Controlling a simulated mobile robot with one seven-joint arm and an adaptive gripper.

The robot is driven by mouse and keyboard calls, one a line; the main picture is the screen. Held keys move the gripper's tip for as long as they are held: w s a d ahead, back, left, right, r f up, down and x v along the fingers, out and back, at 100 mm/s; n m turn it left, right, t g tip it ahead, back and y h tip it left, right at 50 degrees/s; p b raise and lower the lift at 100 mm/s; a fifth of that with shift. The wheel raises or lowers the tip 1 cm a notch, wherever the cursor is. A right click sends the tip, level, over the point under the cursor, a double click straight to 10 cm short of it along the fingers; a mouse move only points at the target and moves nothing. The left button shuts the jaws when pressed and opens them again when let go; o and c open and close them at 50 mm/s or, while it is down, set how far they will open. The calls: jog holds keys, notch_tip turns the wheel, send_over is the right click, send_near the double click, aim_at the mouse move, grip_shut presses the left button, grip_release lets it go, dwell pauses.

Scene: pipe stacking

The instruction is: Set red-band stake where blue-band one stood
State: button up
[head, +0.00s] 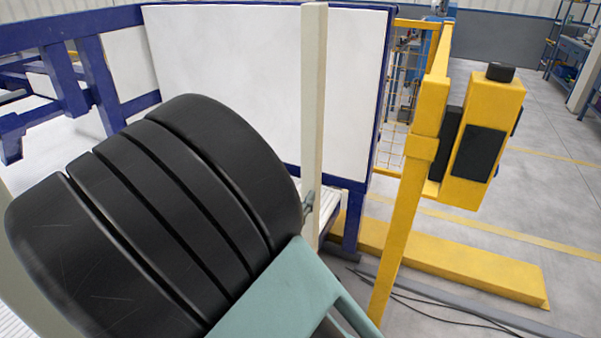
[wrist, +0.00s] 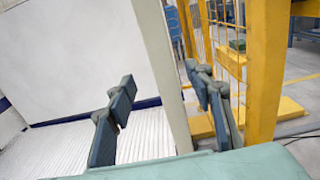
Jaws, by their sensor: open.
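A pale cream upright stake (head: 314,110) stands right of centre in the head view. It also shows in the wrist view (wrist: 165,60), running up between my two fingers in the picture. No red or blue band shows on the visible part of it. My gripper (wrist: 165,100) is open, with one dark finger on each side of the stake. I cannot tell whether either finger touches it. In the head view only a small grey part of the gripper shows beside the stake, and my arm hides the rest. Part of another pale post (head: 12,265) shows at the left edge.
A blue frame with a white panel (head: 250,75) stands behind the stake. A white slatted surface (wrist: 60,150) lies low on the left. A yellow post and box (head: 483,140) stand to the right, with cables (head: 430,310) on the floor. Grey floor (head: 550,210) is open farther right.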

aim_at(309, 89)
jog(key=x, duration=1)
jog(key=shift+w+d+b, duration=0.2)
jog(key=shift+b, duration=0.1)
grip_shut()
jog(key=shift+r+p, duration=3.8)
jog(key=shift+r, duration=0.65)
jog(key=shift+r+p, duration=4.95)
jog(key=shift+r, duration=1.05)
